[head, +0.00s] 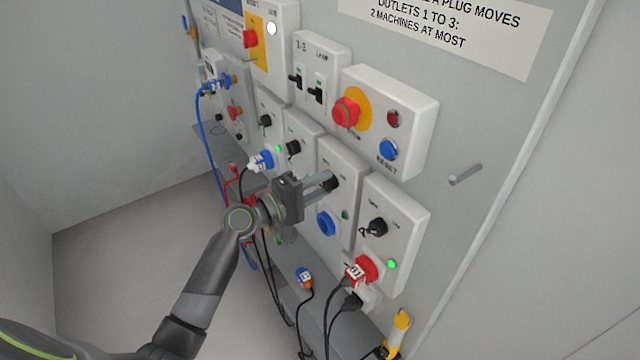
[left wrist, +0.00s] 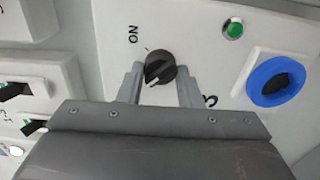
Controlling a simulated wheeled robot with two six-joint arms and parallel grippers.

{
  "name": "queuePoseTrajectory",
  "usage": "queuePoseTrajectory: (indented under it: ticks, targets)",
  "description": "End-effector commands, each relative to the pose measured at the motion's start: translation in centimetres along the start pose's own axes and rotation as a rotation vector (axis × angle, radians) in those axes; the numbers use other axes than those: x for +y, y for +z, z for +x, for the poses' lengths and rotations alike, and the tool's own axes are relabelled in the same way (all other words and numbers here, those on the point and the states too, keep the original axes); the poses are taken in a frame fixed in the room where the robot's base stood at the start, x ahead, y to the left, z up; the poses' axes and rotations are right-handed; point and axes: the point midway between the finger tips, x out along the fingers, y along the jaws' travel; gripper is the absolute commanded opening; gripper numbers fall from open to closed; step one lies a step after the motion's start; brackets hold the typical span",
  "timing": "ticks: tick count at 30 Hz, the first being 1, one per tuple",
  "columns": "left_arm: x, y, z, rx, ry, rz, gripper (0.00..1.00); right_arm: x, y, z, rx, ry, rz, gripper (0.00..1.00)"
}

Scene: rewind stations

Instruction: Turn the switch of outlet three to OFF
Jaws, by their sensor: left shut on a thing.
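The outlet three box (head: 345,158) is a white panel on the grey wall with a black rotary switch (head: 332,183), a green lamp (head: 345,214) and an empty blue socket (head: 326,224). My left gripper (head: 326,182) reaches it from the left. In the left wrist view the switch (left wrist: 160,68) sits between the two fingers, and the gripper is shut on it. The word ON shows to its left; the lettering on the other side is mostly hidden by a finger. A white mark shows on the knob. The lamp (left wrist: 232,28) looks dull green. My right gripper is not in view.
The box to the right has its own black switch (head: 376,227), a lit green lamp (head: 392,265) and a red plug (head: 362,270). A blue plug (head: 304,278) rests on the ledge below. A red stop button (head: 346,113) and blue reset button (head: 389,150) are above.

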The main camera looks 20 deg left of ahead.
Motion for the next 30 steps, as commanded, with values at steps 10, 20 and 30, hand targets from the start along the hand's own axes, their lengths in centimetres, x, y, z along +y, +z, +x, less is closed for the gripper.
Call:
queuePoseTrajectory:
  ticks: [10, 20, 30]
  targets:
    - [-0.1, 0.0, 0.0, 0.0, -0.001, -0.005, 0.33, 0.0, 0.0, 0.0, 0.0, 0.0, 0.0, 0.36]
    - [-0.1, 0.0, 0.0, 0.0, -0.001, -0.003, 0.54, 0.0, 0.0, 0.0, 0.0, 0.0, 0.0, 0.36]
    - [-0.4, -0.1, -2.4, 0.002, -0.003, 0.002, 0.54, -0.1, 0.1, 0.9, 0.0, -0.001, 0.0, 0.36]
